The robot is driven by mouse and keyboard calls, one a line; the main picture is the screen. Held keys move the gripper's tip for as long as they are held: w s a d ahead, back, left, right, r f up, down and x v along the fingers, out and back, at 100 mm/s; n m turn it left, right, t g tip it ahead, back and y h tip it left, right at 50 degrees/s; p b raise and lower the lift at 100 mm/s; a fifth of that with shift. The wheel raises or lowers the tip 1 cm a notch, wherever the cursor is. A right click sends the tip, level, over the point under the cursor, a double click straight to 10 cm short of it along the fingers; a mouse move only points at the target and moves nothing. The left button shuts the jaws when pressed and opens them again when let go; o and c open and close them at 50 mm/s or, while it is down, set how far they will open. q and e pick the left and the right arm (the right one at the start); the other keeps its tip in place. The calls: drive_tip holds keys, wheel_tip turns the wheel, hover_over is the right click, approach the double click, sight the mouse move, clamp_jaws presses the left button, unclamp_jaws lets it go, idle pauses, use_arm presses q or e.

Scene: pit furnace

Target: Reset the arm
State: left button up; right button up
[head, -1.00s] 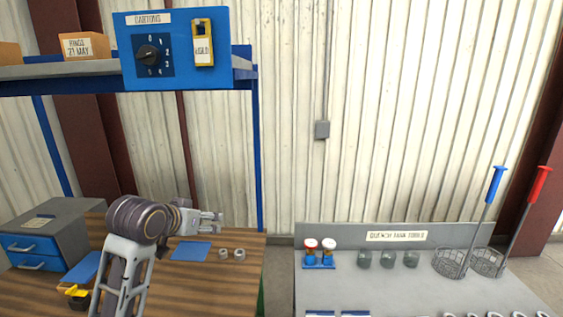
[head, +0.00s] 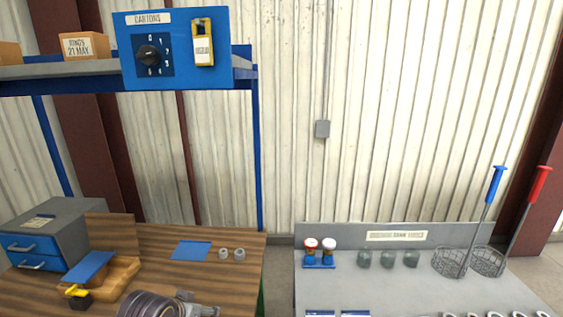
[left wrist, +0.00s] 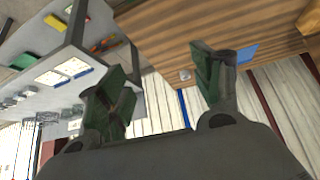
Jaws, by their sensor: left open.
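My left gripper (head: 205,311) is low over the front of the wooden bench (head: 238,285), at the bottom edge of the head view, partly cut off by the frame. In the left wrist view its two green-padded fingers (left wrist: 160,88) stand wide apart with nothing between them. The wrist view is tilted, with the wooden bench (left wrist: 160,30) at the top. My right gripper does not show.
A blue shelf (head: 60,88) hangs above. The grey tool table (head: 400,285) stands right, across a gap.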

use_arm(q)
drive_tip(key=shift+s+f+g, duration=1.7)
drive_tip(key=shift+s+f, duration=4.1)
drive_tip(key=shift+s, duration=2.3)
wheel_tip(320, 180, down, 34)
drive_tip(key=s+g+b, duration=0.1)
drive_tip(key=s+b, duration=0.1)
drive_tip(key=s+a+f+b, duration=0.1)
drive_tip(key=s+a+f, duration=0.1)
drive_tip(key=s+f, duration=0.9)
drive_tip(key=s+a+f+g+y+b, duration=0.1)
drive_tip(key=s+a+f, duration=0.2)
drive_tip(key=s+f, duration=0.8)
drive_tip(key=shift+s+f+m+g, duration=0.3)
drive_tip(key=shift+s+f, duration=0.05)
drive_tip(key=shift+f, duration=0.05)
drive_tip(key=shift+d, duration=0.1)
